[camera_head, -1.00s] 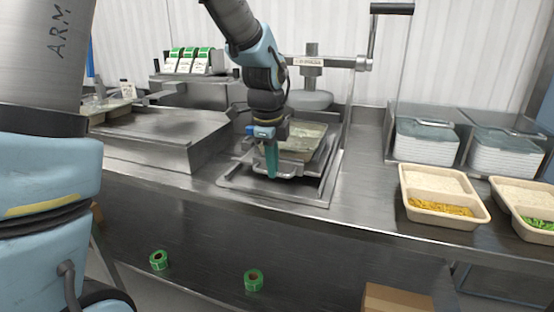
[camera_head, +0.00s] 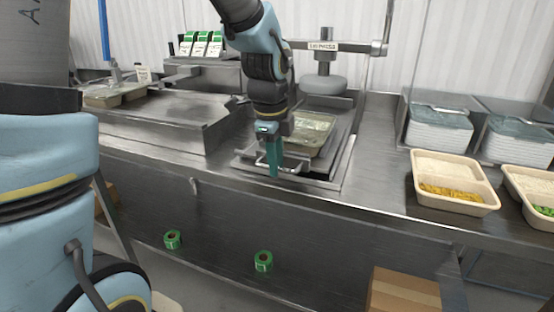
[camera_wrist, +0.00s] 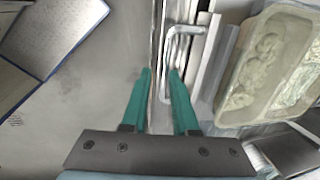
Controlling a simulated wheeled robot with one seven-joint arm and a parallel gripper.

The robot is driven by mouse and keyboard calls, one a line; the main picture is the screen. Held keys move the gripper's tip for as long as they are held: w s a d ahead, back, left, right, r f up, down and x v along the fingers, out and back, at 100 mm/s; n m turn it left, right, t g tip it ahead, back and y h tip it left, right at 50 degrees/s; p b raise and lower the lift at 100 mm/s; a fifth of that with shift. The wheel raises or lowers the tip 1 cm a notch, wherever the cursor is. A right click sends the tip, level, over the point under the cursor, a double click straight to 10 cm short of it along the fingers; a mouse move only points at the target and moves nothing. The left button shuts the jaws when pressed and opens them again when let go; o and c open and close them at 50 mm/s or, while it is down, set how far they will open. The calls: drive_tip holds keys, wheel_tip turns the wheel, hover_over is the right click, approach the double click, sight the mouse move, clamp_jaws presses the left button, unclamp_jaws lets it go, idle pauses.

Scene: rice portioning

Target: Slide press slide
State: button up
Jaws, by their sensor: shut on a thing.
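The metal press slide (camera_head: 322,152) lies in its frame on the steel counter, drawn toward the front. A beige container with a clear lid (camera_head: 312,128) rests on the slide, in front of the round press pad (camera_head: 323,85), which is raised. My gripper (camera_head: 274,170) points down at the slide's front, its teal fingers shut on the bar handle. In the wrist view the fingers (camera_wrist: 160,85) straddle a metal edge beside the bent handle (camera_wrist: 185,32); the exact contact is hard to see. The lidded container (camera_wrist: 265,65) is to the right there.
Two open food trays, one with yellow filling (camera_head: 455,180), stand at the right of the counter. Stacked lids (camera_head: 440,130) sit behind them. A raised steel station (camera_head: 165,125) is left of the slide. Green tape rolls (camera_head: 263,261) and a cardboard box (camera_head: 403,293) are below.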

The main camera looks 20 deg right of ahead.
drive_tip(key=o, duration=0.4)
drive_tip(key=shift+r, duration=0.15)
drive_tip(key=r, duration=0.3)
drive_tip(key=s+a+r, duration=0.1)
drive_tip(key=r, duration=0.6)
drive_tip(key=shift+s+a+r+b, duration=0.2)
drive_tip(key=shift+s+a+b, duration=0.1)
drive_tip(key=shift+b, duration=0.1)
drive_tip(key=shift+d, duration=0.1)
drive_tip(key=a+f+n, duration=0.4)
drive_tip(key=a+n, duration=0.4)
drive_tip(key=w+a+f+n+y, duration=0.1)
drive_tip(key=a+f+n, duration=0.4)
drive_tip(key=a+n, duration=0.4)
drive_tip(key=a+f+n, duration=0.5)
drive_tip(key=a+n, duration=0.3)
drive_tip(key=a, duration=0.1)
drive_tip(key=shift+w+f+n, duration=0.1)
drive_tip(key=shift+w+n, duration=0.05)
drive_tip(key=shift+n, duration=0.15)
